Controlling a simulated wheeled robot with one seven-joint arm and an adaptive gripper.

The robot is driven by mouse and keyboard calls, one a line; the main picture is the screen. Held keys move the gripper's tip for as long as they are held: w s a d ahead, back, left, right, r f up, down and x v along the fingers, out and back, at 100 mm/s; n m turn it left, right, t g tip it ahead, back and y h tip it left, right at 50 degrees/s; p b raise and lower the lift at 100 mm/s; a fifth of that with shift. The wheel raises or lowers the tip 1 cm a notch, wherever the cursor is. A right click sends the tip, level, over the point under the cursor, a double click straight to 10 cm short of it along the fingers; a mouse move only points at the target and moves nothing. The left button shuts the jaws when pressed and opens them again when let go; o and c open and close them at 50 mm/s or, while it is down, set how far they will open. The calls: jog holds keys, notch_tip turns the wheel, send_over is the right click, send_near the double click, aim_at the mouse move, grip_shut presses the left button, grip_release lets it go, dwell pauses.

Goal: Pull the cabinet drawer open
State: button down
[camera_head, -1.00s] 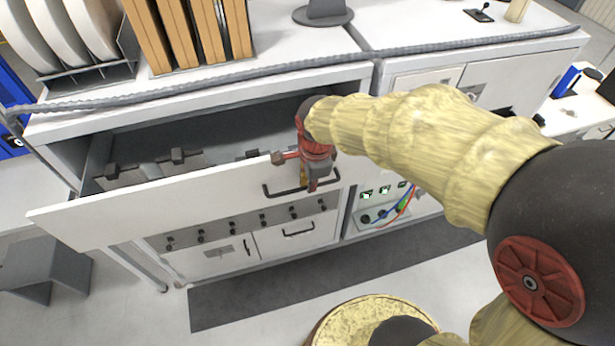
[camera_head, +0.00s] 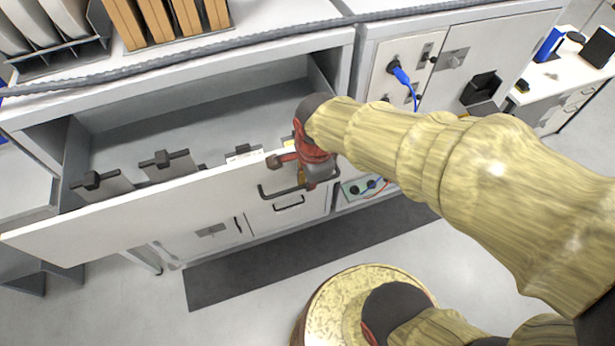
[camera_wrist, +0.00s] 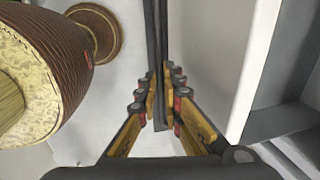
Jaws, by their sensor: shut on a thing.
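The white cabinet drawer (camera_head: 130,214) stands well out from the cabinet (camera_head: 210,68), and much of its grey inside shows. Its dark bar handle (camera_head: 268,193) is on the right part of the drawer front. My gripper (camera_head: 311,184) is at the right end of this handle, partly hidden by my own wrist in the head view. In the wrist view, the yellow-sided fingers (camera_wrist: 161,92) close from both sides on the dark handle bar (camera_wrist: 162,35). The white drawer front (camera_wrist: 215,65) lies to the right of the fingers there.
Several dark holders (camera_head: 164,166) stand inside the drawer. White reels (camera_head: 62,15) and brown boards (camera_head: 170,18) stand on the cabinet top, with a grey cable (camera_head: 180,58) along its front edge. A dark mat (camera_head: 245,262) and open floor lie in front.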

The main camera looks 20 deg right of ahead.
jog(key=c, duration=1.9)
grip_release()
jog(key=r, duration=0.4)
jog(key=s+r, duration=0.1)
jog(key=r, duration=0.3)
jog(key=s+r, duration=0.1)
jog(key=r, duration=0.2)
jog(key=shift+s+r, duration=0.15)
jog(key=shift+r, duration=0.25)
jog(key=s+d+f+n+t+b, duration=0.1)
jog(key=s+f+n+b, duration=0.1)
jog(key=f+n+b, duration=0.4)
jog(key=s+d+f+n+t+b, duration=0.1)
jog(key=f+n+b, duration=0.5)
jog(key=f+b, duration=0.1)
jog(key=s+d+f+n+t+b, duration=0.1)
jog(key=s+f+n+b, duration=0.1)
jog(key=f+n+b, duration=0.4)
jog(key=shift+s+d+f+b, duration=0.35)
jog(key=shift+f+b, duration=0.25)
jog(key=shift+b, duration=0.85)
